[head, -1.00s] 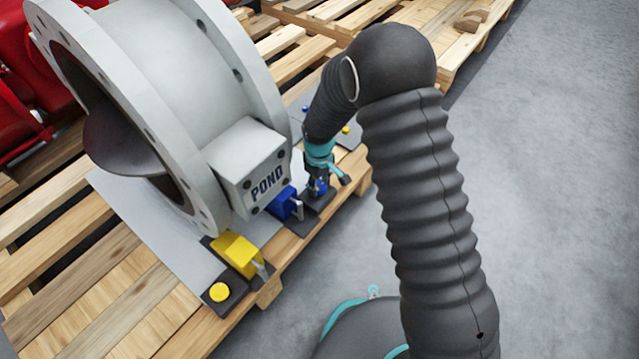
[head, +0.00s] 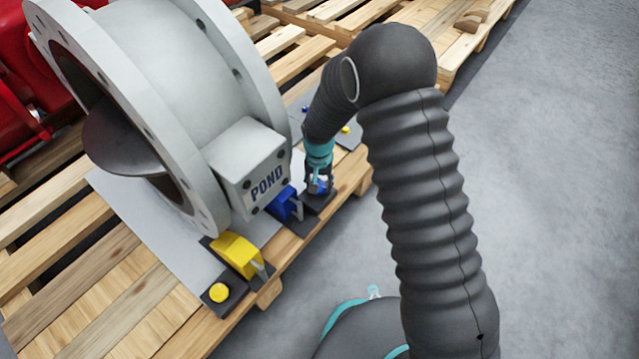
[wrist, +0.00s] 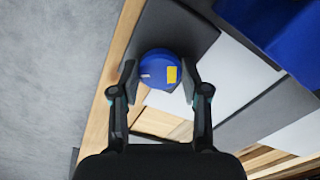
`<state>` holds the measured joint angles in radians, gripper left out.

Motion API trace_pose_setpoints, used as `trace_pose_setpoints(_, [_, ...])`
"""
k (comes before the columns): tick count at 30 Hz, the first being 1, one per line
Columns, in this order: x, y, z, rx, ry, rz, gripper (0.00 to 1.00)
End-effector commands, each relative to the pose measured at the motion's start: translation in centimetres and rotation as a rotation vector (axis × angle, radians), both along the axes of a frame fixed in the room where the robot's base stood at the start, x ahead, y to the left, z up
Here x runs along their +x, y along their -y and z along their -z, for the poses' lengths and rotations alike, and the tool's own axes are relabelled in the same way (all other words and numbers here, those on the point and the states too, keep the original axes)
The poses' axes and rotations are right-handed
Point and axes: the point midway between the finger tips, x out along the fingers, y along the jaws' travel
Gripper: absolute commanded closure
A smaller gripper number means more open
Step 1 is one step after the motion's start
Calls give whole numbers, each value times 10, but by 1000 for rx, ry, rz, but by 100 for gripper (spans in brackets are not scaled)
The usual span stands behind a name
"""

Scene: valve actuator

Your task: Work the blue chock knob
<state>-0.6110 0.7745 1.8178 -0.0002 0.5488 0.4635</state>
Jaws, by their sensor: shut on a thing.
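The blue chock knob (wrist: 160,70) is round and carries a yellow mark and a small pale mark on top. It sits on a dark base plate (wrist: 190,25) at the pallet's edge. My gripper (wrist: 160,82) has a finger on each side of the knob and is shut on it. In the head view my gripper (head: 319,186) points down at the knob (head: 320,188), which is mostly hidden by the fingers. The blue chock (head: 284,204) stands beside the knob, next to the valve body marked POND (head: 265,183).
A yellow chock (head: 237,254) with a yellow knob (head: 219,293) sits nearer along the pallet edge. The large grey flanged valve (head: 200,90) rises to the left of my arm. Wooden pallet boards (head: 60,250) lie around, and grey floor (head: 560,200) is clear at right.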

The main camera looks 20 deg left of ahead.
Motion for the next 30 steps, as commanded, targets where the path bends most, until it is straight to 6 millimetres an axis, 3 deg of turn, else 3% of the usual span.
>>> trace_pose_setpoints(15, [-1,0,0,-1,-3,322,89])
trace_pose_setpoints(30, [-2,0,0,-1,-3,375,89])
